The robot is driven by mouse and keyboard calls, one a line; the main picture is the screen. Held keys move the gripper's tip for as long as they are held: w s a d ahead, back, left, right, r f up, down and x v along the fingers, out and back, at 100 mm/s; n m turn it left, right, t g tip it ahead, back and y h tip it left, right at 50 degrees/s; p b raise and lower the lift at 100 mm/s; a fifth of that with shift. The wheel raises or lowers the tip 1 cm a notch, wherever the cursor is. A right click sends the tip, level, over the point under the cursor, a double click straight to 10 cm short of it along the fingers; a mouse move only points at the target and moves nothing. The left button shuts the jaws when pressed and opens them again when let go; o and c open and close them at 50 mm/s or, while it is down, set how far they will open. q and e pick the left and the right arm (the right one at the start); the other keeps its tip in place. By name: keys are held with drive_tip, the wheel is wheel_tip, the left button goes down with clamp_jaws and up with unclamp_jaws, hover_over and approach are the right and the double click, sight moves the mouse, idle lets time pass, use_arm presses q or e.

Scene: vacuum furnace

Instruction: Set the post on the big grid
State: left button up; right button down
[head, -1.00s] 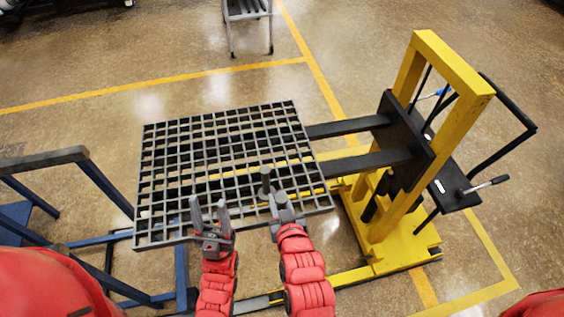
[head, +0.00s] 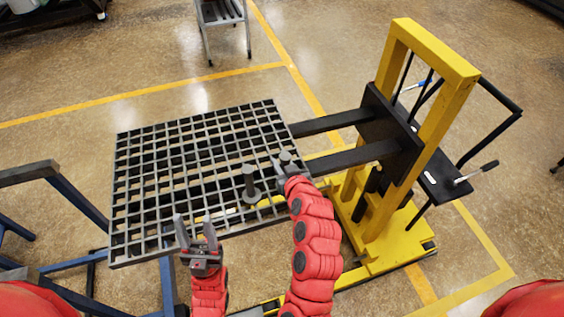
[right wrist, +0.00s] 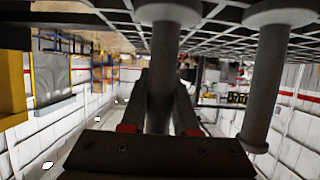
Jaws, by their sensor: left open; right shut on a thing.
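The big grid (head: 128,180) is a dark grey lattice lying level across the forks of a yellow lifter. My right gripper (head: 284,170) is over its near right part, shut on a grey post (head: 287,157). In the right wrist view, this post (right wrist: 163,60) is between the fingers, its wide flange towards the grid. I cannot tell whether the flange touches the bars. A second grey post (head: 249,182) stands upright on the grid just left of it, and also shows in the right wrist view (right wrist: 265,80). My left gripper (head: 194,226) is open and empty by the near edge.
The yellow lifter (head: 440,120) with its black forks (head: 345,157) stands to the right. A blue and grey frame (head: 75,205) is at the left, near the grid's corner. A small grey cart (head: 220,15) stands at the back. Much of the grid's far and left area is bare.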

drive_tip(key=shift+f, duration=0.4)
drive_tip(key=shift+f, duration=0.15)
drive_tip(key=c, duration=0.7)
unclamp_jaws()
drive_tip(key=shift+o, duration=0.2)
